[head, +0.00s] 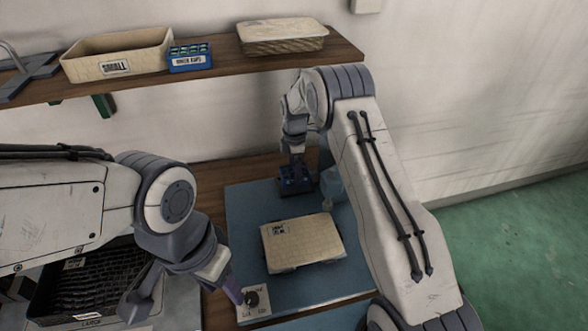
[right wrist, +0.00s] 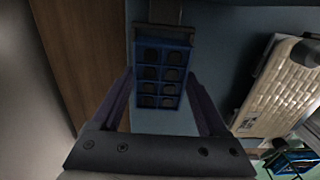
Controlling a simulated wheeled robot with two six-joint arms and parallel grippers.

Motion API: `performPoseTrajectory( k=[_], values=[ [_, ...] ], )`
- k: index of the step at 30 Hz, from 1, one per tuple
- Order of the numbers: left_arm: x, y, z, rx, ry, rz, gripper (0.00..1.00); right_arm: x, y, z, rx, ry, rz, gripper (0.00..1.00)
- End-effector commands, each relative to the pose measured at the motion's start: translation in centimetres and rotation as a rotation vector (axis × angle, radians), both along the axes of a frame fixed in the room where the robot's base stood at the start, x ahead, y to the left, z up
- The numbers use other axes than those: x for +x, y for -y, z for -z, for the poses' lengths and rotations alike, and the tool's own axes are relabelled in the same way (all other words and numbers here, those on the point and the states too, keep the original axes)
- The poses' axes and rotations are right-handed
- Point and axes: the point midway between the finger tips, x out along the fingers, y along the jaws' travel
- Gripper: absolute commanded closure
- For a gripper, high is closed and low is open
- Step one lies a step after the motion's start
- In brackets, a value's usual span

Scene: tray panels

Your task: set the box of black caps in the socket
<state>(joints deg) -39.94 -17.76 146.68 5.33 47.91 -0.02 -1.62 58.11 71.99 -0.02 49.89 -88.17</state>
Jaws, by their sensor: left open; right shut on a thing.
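The box of black caps (right wrist: 162,72) is a small blue box with rows of round dark caps, seen in the right wrist view. It also shows in the head view (head: 296,182), at the back of the blue mat. My right gripper (right wrist: 160,92) is shut on it, one finger along each side. The box is low over or on the mat; I cannot tell if it touches. A dark raised part (right wrist: 164,32) adjoins its far end; I cannot make out the socket for certain. My left gripper (head: 188,296) is open and empty at the lower left.
On the blue mat (head: 240,215) lies a covered beige tray (head: 302,242), with a knob panel (head: 253,302) at the front. The shelf (head: 215,66) holds a beige bin (head: 118,56), a blue caps box (head: 190,58) and a lidded basket (head: 282,38). A black crate (head: 95,275) stands lower left.

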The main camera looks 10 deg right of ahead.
Motion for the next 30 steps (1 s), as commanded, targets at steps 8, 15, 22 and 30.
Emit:
performPoseTrajectory(
  k=[8, 15, 22, 30],
  values=[
    [0.0, 0.0, -0.3, 0.000, 0.000, 0.000, 0.50, 0.0, 0.0, -0.1, 0.000, 0.000, 0.000, 0.87],
    [0.0, 0.0, -0.2, 0.000, 0.000, 0.000, 0.50, 0.0, 0.0, 0.0, 0.000, 0.001, 0.000, 0.87],
    [0.0, 0.0, 0.1, 0.000, 0.000, 0.000, 0.50, 0.0, 0.0, 0.5, 0.000, 0.000, 0.000, 0.87],
    [0.0, 0.0, 0.6, 0.000, 0.000, 0.000, 0.50, 0.0, 0.0, 1.3, 0.000, 0.000, 0.000, 0.87]
  ],
)
